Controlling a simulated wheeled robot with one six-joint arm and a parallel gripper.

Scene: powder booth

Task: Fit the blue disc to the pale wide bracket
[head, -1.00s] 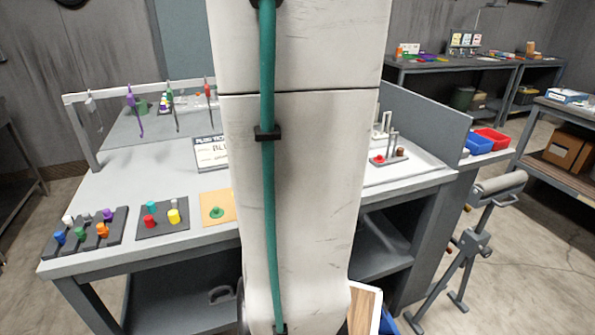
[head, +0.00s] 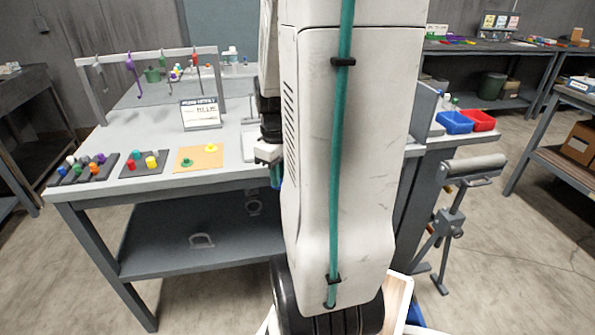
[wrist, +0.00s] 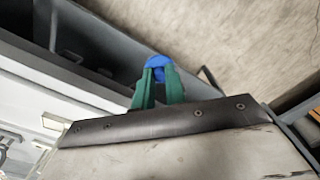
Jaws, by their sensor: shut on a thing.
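In the wrist view my gripper (wrist: 158,78) has its green fingers shut on the blue disc (wrist: 157,61). Part of the disc shows beyond the fingertips and part between them. In the head view my gripper (head: 276,175) hangs by the front edge of the grey bench, left of my arm. I cannot pick out the pale wide bracket in either current view; my arm hides part of the bench.
The bench (head: 130,185) carries a dark tray of coloured pegs (head: 150,162), a tan board (head: 199,158) with green and yellow pieces, and a sign (head: 200,113). A rail with hanging tools (head: 130,62) stands behind. Blue (head: 455,122) and red (head: 480,120) bins are at right.

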